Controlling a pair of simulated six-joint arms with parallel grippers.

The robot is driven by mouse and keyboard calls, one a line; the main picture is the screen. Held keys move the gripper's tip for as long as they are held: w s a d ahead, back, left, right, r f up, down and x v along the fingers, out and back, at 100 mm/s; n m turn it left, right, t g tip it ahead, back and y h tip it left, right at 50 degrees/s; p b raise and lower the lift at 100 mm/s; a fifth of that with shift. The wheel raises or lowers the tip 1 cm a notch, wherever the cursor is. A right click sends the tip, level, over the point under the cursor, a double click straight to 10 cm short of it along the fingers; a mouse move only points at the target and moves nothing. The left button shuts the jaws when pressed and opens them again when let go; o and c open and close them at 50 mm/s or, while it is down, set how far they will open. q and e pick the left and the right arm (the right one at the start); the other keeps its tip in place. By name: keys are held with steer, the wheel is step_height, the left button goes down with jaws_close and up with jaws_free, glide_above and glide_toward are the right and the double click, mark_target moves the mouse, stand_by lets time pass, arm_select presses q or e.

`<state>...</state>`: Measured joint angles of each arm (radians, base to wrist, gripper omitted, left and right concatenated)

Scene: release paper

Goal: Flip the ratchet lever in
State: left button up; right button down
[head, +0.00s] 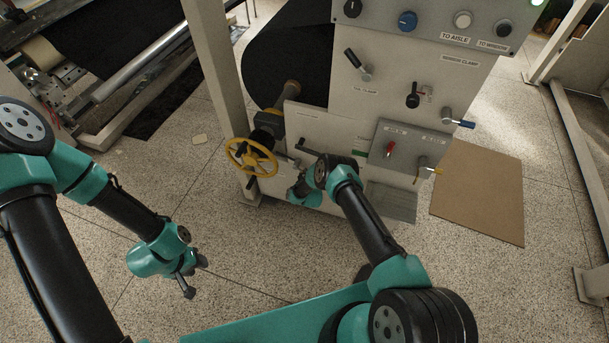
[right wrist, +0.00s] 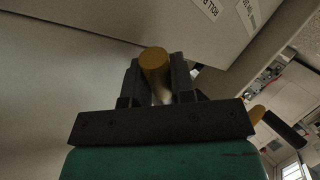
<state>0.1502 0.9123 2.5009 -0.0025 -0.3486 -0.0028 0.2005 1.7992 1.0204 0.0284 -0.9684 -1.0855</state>
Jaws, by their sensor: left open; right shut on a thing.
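My right gripper (right wrist: 155,85) is shut on a lever with a round yellow-brown end (right wrist: 154,62), which sticks out between its two dark fingers in the right wrist view. I see no label naming it as the ratchet lever, and how far it is turned cannot be told. In the head view my right gripper (head: 303,192) is at the lower front of the pale machine (head: 355,115); its wrist hides the fingers and the held lever. My left gripper (head: 194,277) is open and empty, above the floor at the lower left, well away from the machine.
A yellow handwheel (head: 250,157) is just left of my right gripper. A brown mat (head: 480,195) lies on the floor. The floor around my left gripper is clear.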

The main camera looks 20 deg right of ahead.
steer(key=shift+s+d+r+n+g+h, duration=0.15)
steer(key=shift+d+r+n+g+h, duration=0.1)
steer(key=shift+r+n+g+h, duration=0.25)
steer(key=shift+s+d+r+n+g+h, duration=0.1)
steer(key=shift+d+r+n+g+h, duration=0.15)
steer(key=shift+r+n+g, duration=0.35)
steer(key=shift+s+d+r+n+g+h, duration=0.15)
steer(key=shift+r+n+g+h, duration=0.35)
steer(key=shift+n+h, duration=0.25)
steer(key=c, duration=1)
jaws_free()
steer(key=shift+o, duration=0.2)
steer(key=v, duration=1.7)
steer(key=shift+s, duration=0.2)
